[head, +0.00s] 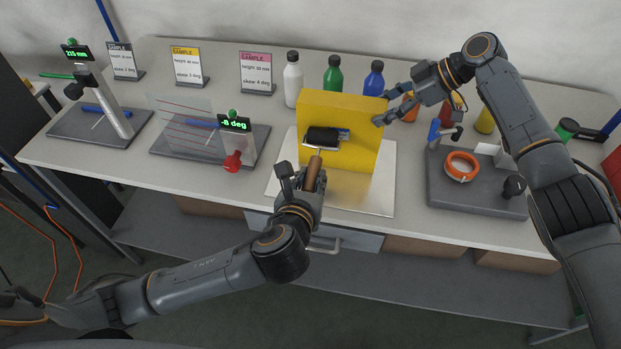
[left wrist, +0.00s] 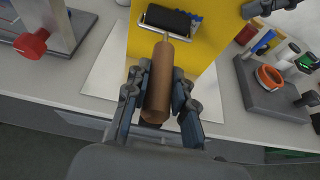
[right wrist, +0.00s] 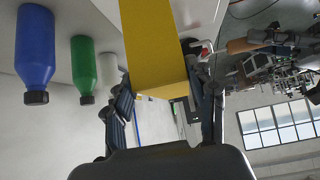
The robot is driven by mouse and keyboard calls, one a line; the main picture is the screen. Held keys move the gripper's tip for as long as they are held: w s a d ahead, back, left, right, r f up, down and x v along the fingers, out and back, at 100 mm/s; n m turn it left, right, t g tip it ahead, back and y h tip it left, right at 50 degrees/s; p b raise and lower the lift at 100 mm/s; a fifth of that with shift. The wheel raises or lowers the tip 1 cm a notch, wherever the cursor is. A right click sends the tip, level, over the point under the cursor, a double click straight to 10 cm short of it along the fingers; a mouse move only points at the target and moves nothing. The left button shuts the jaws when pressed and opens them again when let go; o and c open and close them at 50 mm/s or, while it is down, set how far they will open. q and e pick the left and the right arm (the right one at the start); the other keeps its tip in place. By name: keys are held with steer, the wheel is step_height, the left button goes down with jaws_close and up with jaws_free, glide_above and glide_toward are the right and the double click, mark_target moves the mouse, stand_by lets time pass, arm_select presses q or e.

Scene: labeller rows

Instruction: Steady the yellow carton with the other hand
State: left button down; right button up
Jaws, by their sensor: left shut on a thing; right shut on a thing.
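The yellow carton (head: 358,158) stands upright on a pale metal plate (head: 385,197). My right gripper (head: 384,109) is shut on the carton's right side near the top; in the right wrist view the carton (right wrist: 155,45) lies between its fingers. My left gripper (head: 304,181) is shut on the brown handle (left wrist: 159,85) of a roller. The black roller (head: 322,138) is in front of the carton's face; I cannot tell whether it touches. A blue patch (head: 344,134) shows beside the roller, partly hidden by it.
White (head: 292,82), green (head: 333,77) and blue (head: 373,80) bottles stand behind the carton. A grey stand with an orange tape roll (head: 461,166) is to the right. A clear panel gauge reading -8 deg (head: 235,124) is to the left. Sample cards (head: 257,73) stand at the back.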

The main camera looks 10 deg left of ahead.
arm_select(q)
steer(key=shift+d, duration=0.15)
arm_select(e)
steer(key=shift+f, duration=0.1)
arm_select(q)
steer(key=shift+d, duration=3.25)
steer(key=shift+a, duration=3.45)
steer(key=shift+s, duration=0.1)
steer(key=s, duration=0.7)
